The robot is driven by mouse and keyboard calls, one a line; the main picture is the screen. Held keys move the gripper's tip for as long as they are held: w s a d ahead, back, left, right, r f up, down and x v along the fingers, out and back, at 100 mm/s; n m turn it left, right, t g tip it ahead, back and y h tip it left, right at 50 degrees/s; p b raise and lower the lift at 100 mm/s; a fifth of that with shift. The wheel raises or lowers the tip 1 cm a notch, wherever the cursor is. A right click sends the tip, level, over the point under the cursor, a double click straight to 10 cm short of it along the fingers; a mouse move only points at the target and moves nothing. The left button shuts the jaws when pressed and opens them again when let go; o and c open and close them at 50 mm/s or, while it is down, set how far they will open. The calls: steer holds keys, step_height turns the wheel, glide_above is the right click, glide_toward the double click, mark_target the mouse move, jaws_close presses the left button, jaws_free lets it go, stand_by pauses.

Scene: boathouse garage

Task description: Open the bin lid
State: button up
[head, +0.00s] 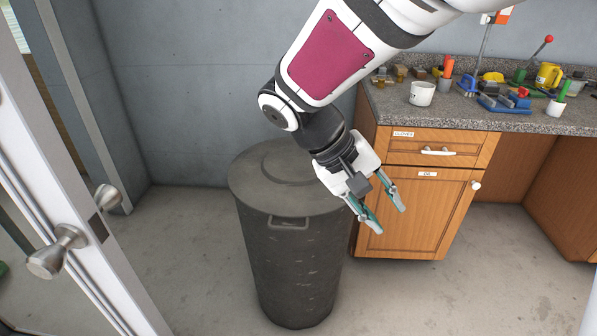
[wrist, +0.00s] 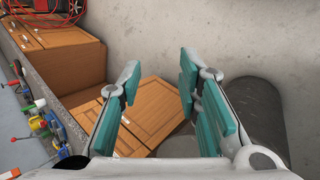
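A dark grey round bin (head: 290,270) stands on the floor against the back wall, left of the wooden cabinet. Its round lid (head: 262,190) lies flat on top, closed, with a handle (head: 288,224) at the front rim. My gripper (head: 390,220) is above and to the right of the lid's front edge, in front of the cabinet, pointing down and right. Its teal-padded fingers are apart with nothing between them. In the wrist view the bin (wrist: 262,115) shows at the right, partly hidden behind a finger. My arm partly covers the lid's right side.
The wooden cabinet (head: 430,210) has a drawer and a door close to the bin. A stone counter (head: 400,107) above holds a white mug (head: 422,93) and several tools. A white door (head: 45,190) with metal knobs stands at the left. Floor in front is clear.

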steer(key=w+a+f+t+h+b, duration=0.1)
steer(key=w+a+f+h+b, duration=0.2)
steer(key=w+a+f, duration=0.3)
steer(key=n+t+h+b, duration=0.45)
steer(key=t+b, duration=0.45)
steer(key=t, duration=0.3)
glide_toward(289, 228)
steer(key=shift+y, duration=0.35)
steer(key=b+x, duration=0.3)
steer(key=x, duration=0.7)
steer(key=shift+w, duration=0.15)
jaws_close()
